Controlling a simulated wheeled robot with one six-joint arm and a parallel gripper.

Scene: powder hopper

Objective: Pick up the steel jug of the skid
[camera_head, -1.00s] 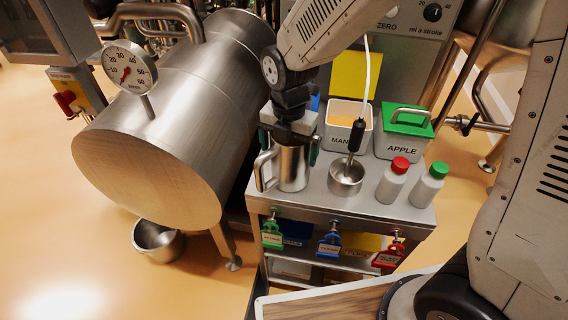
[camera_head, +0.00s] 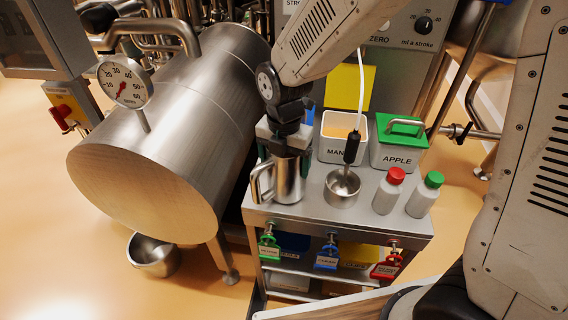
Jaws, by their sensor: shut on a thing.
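The steel jug (camera_head: 289,183) is a shiny cylinder with a loop handle on its left side. It is upright at the left end of the steel skid top (camera_head: 350,219). My gripper (camera_head: 286,150) comes down from above and is shut on the jug near its upper part. The gripper covers the jug's rim and mouth. I cannot tell whether the jug's base touches the top or is slightly clear of it.
A steel cup (camera_head: 341,189) with a black-handled probe (camera_head: 351,147) is right of the jug. Behind are the mango tub (camera_head: 331,152) and the green-lidded apple tub (camera_head: 394,157). Red-capped (camera_head: 387,193) and green-capped (camera_head: 424,196) bottles stand right. A large steel tank (camera_head: 150,175) is close on the left.

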